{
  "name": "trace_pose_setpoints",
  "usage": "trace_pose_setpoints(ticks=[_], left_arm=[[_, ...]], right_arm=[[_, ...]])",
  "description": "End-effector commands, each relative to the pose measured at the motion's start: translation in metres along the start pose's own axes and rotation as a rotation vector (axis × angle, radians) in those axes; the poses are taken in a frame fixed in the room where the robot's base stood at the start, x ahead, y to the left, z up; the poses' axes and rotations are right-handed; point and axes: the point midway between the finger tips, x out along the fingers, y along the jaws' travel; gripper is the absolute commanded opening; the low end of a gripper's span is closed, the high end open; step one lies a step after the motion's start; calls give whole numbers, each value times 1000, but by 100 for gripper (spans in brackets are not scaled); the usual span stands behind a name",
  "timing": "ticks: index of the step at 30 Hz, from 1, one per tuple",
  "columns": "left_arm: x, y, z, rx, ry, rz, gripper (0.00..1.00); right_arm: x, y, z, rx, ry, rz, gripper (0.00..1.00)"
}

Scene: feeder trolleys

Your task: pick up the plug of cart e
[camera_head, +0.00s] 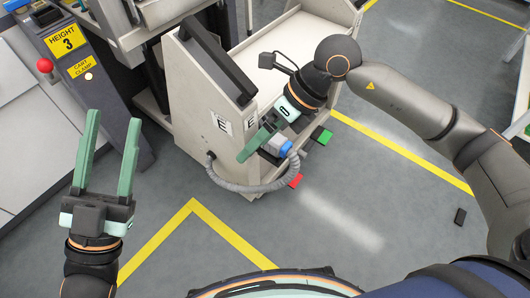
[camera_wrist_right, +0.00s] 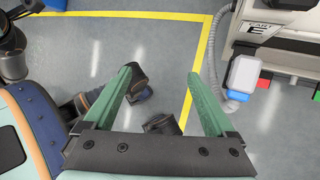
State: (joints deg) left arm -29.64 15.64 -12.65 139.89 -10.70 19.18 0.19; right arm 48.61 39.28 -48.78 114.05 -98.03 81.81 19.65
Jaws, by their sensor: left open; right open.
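Cart E (camera_head: 205,110), a pale trolley marked "E", stands at the upper middle of the head view. Its plug (camera_head: 281,146), white-grey and blue, sits low at the cart's front on a grey corrugated hose (camera_head: 245,187). My right gripper (camera_head: 250,148) is open and empty beside the plug; one finger shows clearly in the head view. In the right wrist view the plug (camera_wrist_right: 243,74) lies to the right of both fingers (camera_wrist_right: 160,72), outside the gap. My left gripper (camera_head: 113,118) is open and empty at the left, apart from the cart.
A machine panel (camera_head: 75,55) with a red knob (camera_head: 44,65) and a "HEIGHT 3" label stands at the upper left. Green (camera_head: 325,136) and red (camera_head: 295,180) pieces show near the plug.

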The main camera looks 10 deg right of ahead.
Motion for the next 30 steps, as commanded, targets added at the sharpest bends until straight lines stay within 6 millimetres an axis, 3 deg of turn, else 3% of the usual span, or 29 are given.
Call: trace_pose_setpoints(ticks=[1,3,7,11,21,30], left_arm=[[-9,5,0,11,49,5,50],[-11,7,-10,23,104,10,50],[-14,9,-23,38,166,16,50],[-16,11,-26,38,183,18,50],[-25,17,-11,9,175,22,50],[-30,20,-4,-4,172,23,50]], right_arm=[[1,-30,-7,-19,23,-122,90],[-10,-59,-12,-28,54,-262,90],[-29,-89,-16,-24,84,-419,90],[-28,-100,-18,-19,94,-465,90],[23,-124,-23,-19,94,-460,90],[41,-134,-25,-21,94,-459,90]])
